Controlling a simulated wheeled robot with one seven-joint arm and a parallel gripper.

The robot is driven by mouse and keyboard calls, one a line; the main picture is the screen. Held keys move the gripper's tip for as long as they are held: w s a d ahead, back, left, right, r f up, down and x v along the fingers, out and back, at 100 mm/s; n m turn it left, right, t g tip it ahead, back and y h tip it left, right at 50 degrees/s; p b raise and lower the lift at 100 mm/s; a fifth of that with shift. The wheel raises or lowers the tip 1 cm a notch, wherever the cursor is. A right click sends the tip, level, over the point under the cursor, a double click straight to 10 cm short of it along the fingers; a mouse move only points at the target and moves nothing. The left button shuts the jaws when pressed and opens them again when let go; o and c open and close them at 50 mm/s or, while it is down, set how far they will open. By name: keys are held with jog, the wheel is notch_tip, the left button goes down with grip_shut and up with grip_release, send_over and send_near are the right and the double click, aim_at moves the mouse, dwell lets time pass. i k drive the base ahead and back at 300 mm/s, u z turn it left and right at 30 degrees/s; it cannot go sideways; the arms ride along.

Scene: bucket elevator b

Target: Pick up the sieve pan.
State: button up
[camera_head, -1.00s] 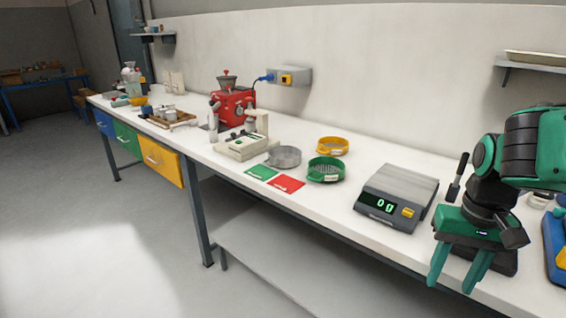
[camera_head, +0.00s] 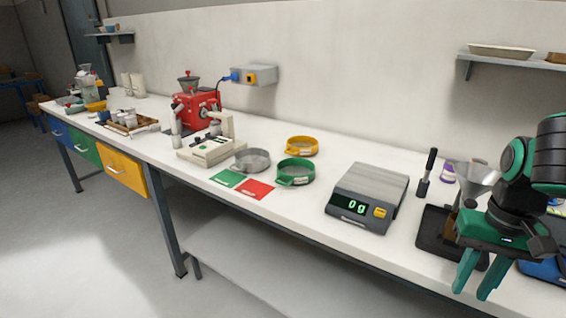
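A shallow round grey pan (camera_head: 252,160), which looks like the sieve pan, lies on the white bench behind a green card and a red card. A green round sieve (camera_head: 296,173) stands to its right and a yellow round sieve (camera_head: 302,146) stands behind that one. My gripper (camera_head: 480,276) is at the lower right of the view, over the bench's front edge. Its two green fingers point down, apart, with nothing between them. It is far to the right of the grey pan, with the scale between them.
A grey scale (camera_head: 367,198) reading 00 stands right of the sieves. A beige device (camera_head: 206,150) stands left of the pan, with a red machine (camera_head: 196,105) behind. A black tray (camera_head: 437,232) and a funnel (camera_head: 475,180) are near my gripper. The floor at left is clear.

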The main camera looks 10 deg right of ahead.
aim_at(252, 160)
jog(key=z, duration=2.3)
jog(key=k, duration=1.35)
jog(key=u, duration=2.05)
jog(key=i, duration=0.95)
